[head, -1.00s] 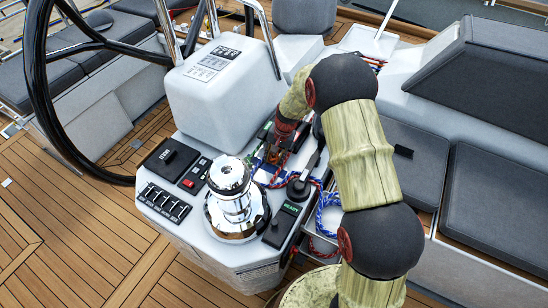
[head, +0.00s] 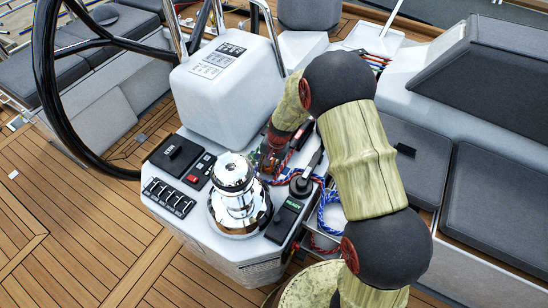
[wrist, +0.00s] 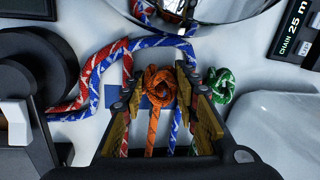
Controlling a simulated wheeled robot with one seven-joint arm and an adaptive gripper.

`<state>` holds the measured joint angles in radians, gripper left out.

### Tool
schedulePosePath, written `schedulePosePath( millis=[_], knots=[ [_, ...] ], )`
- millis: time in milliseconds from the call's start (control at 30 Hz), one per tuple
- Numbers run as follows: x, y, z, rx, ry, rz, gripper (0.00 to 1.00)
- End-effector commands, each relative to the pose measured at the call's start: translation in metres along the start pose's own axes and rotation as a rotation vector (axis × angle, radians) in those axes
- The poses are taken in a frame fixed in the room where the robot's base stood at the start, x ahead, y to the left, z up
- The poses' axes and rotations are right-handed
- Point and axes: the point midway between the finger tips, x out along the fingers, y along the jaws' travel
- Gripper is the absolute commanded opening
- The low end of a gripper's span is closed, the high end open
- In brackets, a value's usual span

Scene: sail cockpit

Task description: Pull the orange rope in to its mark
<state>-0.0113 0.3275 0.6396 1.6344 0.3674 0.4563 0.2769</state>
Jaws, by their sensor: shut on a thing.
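The orange rope (wrist: 152,132) shows in the wrist view with a round knot (wrist: 160,86) at its end. My gripper (wrist: 158,90) is closed around this knot, one finger on each side of it. In the head view my gripper (head: 270,168) points down at the white console, just right of the chrome winch (head: 238,195). The orange rope is mostly hidden behind the gripper there. A blue patch (wrist: 112,97) lies on the white surface by the left finger. I cannot tell whether it is the rope's mark.
A red rope (wrist: 88,72) and a blue-and-white rope (wrist: 110,55) curve left of the gripper. A green knot (wrist: 221,84) sits close to the right finger. The black steering wheel (head: 45,80) stands left. A blue rope coil (head: 331,213) hangs at the console's right side.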

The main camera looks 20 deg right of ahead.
Motion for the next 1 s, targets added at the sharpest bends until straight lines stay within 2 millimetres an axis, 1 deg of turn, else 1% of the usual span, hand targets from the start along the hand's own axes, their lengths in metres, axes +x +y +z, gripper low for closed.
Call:
schedulePosePath(
  millis=[67, 300, 333, 633, 900, 1000],
  knots=[
    [0.0, -0.0009, 0.0049, -0.001, -0.004, 0.001, 0.0],
    [0.0006, -0.0005, 0.0044, -0.001, -0.003, 0.001, 0.0],
    [0.0007, -0.0005, 0.0043, -0.001, -0.003, 0.001, 0.31],
    [0.0005, -0.0004, 0.0033, -0.001, -0.001, 0.001, 0.48],
    [0.0002, -0.0004, 0.0029, 0.0, -0.001, 0.0, 0.48],
    [-0.0036, -0.0008, 0.0025, 0.0, 0.0, -0.001, 0.48]
  ],
)
